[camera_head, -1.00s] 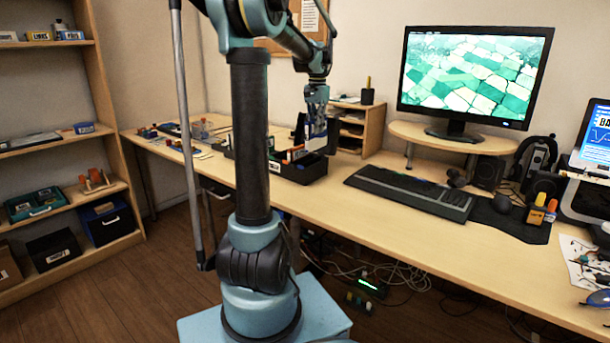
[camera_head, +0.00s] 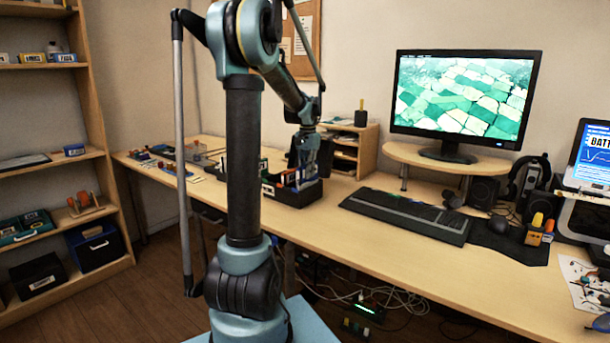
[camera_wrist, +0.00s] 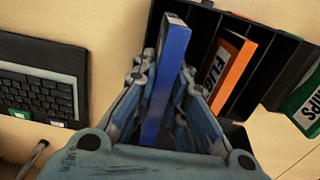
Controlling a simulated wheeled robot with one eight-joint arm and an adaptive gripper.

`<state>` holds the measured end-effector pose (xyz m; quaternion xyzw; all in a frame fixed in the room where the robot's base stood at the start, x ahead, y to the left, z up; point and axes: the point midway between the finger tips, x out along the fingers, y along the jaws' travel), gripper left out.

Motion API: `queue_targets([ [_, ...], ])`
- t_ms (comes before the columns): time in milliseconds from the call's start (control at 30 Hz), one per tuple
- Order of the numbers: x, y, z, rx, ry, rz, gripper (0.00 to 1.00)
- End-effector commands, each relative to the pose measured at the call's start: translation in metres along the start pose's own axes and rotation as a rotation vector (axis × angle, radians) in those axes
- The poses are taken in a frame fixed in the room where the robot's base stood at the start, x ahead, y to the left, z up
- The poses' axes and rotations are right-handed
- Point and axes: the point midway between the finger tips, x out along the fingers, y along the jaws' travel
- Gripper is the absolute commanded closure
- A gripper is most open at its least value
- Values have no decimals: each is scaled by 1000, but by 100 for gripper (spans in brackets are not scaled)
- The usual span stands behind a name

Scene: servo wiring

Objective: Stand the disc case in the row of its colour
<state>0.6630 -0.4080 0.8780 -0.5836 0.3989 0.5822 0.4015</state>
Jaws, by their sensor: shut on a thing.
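A blue disc case (camera_wrist: 166,92) stands on edge between the fingers of my gripper (camera_wrist: 168,64) in the wrist view. The gripper is shut on it. In the head view my gripper (camera_head: 304,168) is at the black box (camera_head: 297,197) on the desk.
A keyboard (camera_head: 408,213) lies right of the box, and also shows at the left of the wrist view (camera_wrist: 38,88). A wooden organiser (camera_head: 352,145) stands behind. A monitor (camera_head: 466,97) stands on a riser. Bare desk lies in front of the keyboard.

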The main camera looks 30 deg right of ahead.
Motion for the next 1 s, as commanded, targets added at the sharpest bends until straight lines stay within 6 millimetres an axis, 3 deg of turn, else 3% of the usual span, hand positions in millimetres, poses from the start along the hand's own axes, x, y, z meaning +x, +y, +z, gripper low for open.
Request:
queue_targets([
  [900, 20, -1, 1, -1, 0, 0, 100],
  [933, 20, -1, 1, -2, 0, 0, 85],
  [1000, 20, -1, 1, -2, 0, 0, 69],
])
